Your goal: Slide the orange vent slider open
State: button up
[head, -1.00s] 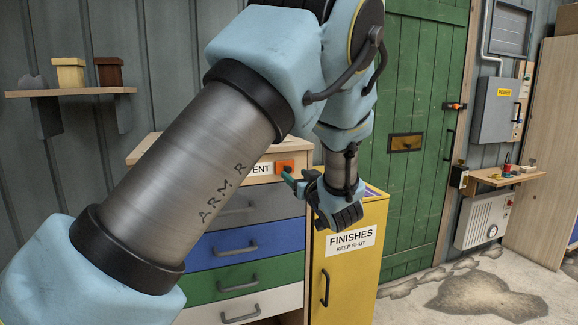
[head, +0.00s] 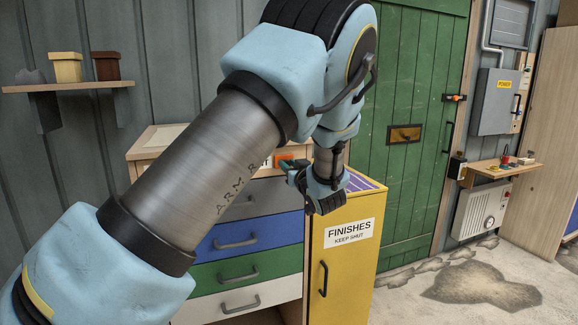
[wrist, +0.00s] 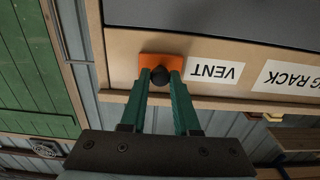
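The orange vent slider (head: 285,161) is on the top front rail of the drawer cabinet, just right of its partly hidden label. In the wrist view the slider's orange plate (wrist: 182,61) appears upside down beside the "VENT" label (wrist: 216,71), with a round black knob (wrist: 158,77) standing out from it. My gripper (wrist: 159,78) has its two teal fingers on either side of this knob. The knob fills the space between the fingertips, with no clear gap. In the head view my gripper (head: 293,167) is at the slider and partly covers it.
The yellow "FINISHES" cabinet (head: 342,270) stands close to the right, below my wrist. Colored drawers with handles (head: 236,243) lie below the rail. A "RACK" label (wrist: 290,78) is on the same rail. Open floor (head: 410,305) lies at the right.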

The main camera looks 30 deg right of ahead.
grip_shut()
dwell(0.9)
